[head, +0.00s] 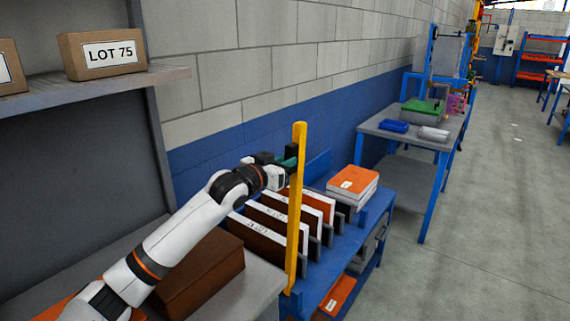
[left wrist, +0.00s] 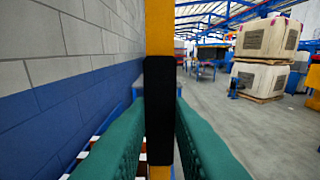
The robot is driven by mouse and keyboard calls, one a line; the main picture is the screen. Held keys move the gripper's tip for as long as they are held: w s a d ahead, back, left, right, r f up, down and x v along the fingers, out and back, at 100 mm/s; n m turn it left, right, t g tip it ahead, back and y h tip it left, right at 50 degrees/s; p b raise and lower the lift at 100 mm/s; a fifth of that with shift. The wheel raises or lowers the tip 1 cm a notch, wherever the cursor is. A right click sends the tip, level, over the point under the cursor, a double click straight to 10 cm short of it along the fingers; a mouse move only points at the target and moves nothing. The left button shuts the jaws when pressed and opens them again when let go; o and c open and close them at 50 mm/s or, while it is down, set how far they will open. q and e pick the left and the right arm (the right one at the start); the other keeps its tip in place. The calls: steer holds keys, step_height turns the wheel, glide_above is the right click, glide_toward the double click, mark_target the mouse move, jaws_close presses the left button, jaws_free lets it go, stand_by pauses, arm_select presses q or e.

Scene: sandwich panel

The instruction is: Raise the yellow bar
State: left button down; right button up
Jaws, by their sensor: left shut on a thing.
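The yellow bar (head: 299,205) stands upright at the near end of the blue rack in the head view. In the left wrist view the yellow bar (left wrist: 160,28) runs up the middle, with a black grip section (left wrist: 159,110) on it. My left gripper (head: 290,162) reaches it from the left, at its upper half. Its green fingers lie on either side of the black section, and the gripper is shut on the bar. The bar's foot is near the rack's front edge. My right gripper is out of view.
Several upright panels (head: 273,222) stand in the blue rack (head: 357,236) behind the bar. Orange-topped books (head: 352,183) lie at its far end. A shelf (head: 90,87) with a LOT 75 box (head: 104,53) is at left. The aisle floor (head: 480,230) at right is clear.

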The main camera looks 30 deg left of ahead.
arm_select(q)
steer(key=c, duration=1.6)
jaws_free()
steer(key=shift+r, duration=0.1)
steer(key=shift+o, duration=1.4)
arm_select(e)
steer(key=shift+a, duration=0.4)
arm_select(q)
steer(key=shift+s, duration=0.1)
steer(key=s+a+b, duration=0.1)
steer(key=s+b, duration=0.1)
steer(key=s, duration=0.9)
steer(key=shift+s+r, duration=0.3)
steer(key=shift+s, duration=0.1)
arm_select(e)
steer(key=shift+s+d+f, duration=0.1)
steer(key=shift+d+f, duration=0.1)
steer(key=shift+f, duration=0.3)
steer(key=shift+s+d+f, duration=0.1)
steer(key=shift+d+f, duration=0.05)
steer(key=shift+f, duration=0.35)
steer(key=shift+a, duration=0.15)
